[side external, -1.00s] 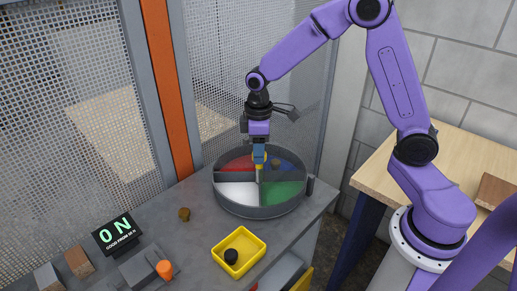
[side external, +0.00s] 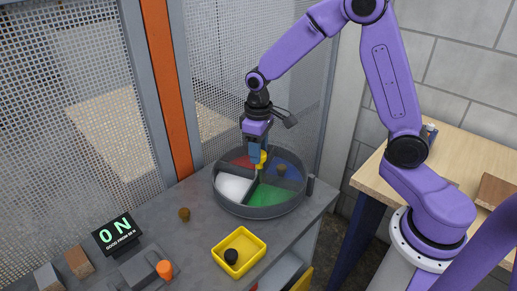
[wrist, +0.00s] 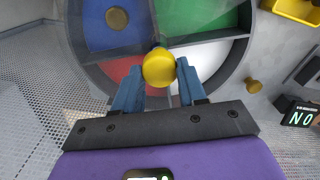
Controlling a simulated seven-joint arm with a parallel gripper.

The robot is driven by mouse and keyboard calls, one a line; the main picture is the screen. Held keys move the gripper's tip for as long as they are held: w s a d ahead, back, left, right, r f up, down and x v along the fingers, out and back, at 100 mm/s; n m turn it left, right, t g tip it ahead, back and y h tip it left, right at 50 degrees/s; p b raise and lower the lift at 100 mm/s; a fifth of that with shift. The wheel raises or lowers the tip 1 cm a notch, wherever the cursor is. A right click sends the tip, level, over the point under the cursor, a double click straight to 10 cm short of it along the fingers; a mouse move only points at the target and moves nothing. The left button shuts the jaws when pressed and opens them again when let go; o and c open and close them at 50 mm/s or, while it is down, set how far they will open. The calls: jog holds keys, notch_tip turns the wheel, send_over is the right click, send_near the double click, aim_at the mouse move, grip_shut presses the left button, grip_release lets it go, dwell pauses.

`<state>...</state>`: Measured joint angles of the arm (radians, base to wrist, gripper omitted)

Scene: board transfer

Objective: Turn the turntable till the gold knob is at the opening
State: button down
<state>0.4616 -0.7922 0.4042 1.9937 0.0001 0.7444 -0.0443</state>
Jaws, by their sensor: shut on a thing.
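The round grey turntable (side external: 262,211) stands on the bench, with red, blue, green and white compartments. The gold knob (side external: 282,169) lies in the blue compartment, at the back right; it also shows at the top of the wrist view (wrist: 117,18). A yellow round handle (wrist: 159,67) stands up near the turntable's middle; it shows beside my fingers in the side view (side external: 263,157). My gripper (wrist: 158,80) is shut on this handle, with a blue finger on each side. The gripper is tilted. I cannot make out which gap is the opening.
A dark post (side external: 310,186) stands at the turntable's right edge. A second brown-gold knob (side external: 184,214) sits on the bench to the left. Mesh panels (side external: 80,90) close the back. A display (side external: 116,233) reads ON.

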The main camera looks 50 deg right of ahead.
jog(key=shift+r+m, duration=0.1)
jog(key=shift+m, duration=3.3)
jog(key=shift+d+m, duration=0.1)
jog(key=shift+m, duration=3.2)
jog(key=c, duration=0.6)
grip_release()
notch_tip(320, 180, up, 17)
jog(key=shift+r, duration=0.2)
